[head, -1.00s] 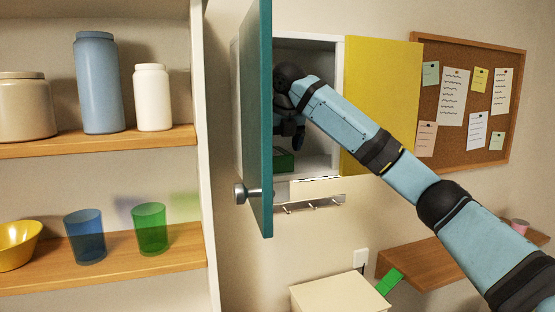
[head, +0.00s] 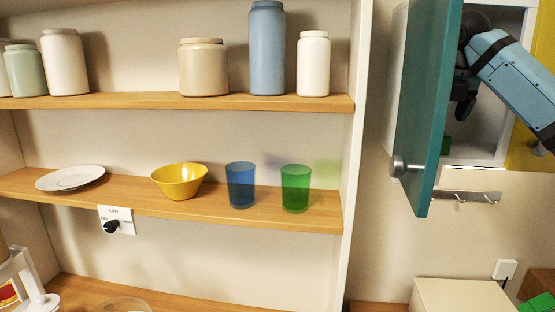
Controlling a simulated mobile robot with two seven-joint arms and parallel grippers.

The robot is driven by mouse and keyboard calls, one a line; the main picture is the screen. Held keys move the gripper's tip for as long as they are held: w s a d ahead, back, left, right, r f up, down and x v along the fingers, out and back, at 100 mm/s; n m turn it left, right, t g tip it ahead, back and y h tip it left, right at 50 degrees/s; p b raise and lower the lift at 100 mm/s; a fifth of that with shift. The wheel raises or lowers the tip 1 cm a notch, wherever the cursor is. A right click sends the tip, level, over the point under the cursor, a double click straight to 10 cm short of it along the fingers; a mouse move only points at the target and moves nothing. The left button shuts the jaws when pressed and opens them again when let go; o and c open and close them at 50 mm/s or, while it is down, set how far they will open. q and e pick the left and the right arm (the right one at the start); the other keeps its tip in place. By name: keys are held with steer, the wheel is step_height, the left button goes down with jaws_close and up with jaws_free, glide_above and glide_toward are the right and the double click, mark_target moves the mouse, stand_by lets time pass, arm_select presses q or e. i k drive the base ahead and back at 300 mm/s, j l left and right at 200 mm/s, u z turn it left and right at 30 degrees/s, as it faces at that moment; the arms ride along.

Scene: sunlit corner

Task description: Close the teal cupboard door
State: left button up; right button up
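The teal cupboard door (head: 431,110) stands wide open at the upper right, swung out toward me and seen nearly edge-on. Its round metal knob (head: 399,166) is near the lower left corner. The white cupboard (head: 480,145) is behind it on the wall, with a green thing (head: 446,145) partly visible inside. My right arm comes in from the right edge. Its dark gripper (head: 463,103) is in front of the cupboard opening, on the inner side of the door. The fingers are small and partly hidden by the door, so their opening is unclear. My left gripper is not in view.
A shelf unit (head: 354,200) with jars, a yellow bowl (head: 179,183), a blue cup (head: 240,185) and a green cup (head: 295,188) fills the left. A yellow door (head: 530,160) is at the right edge. A hook rail (head: 463,197) hangs below the cupboard. A cream box (head: 460,295) stands lower right.

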mark_target(432, 29)
steer(key=k, duration=0.95)
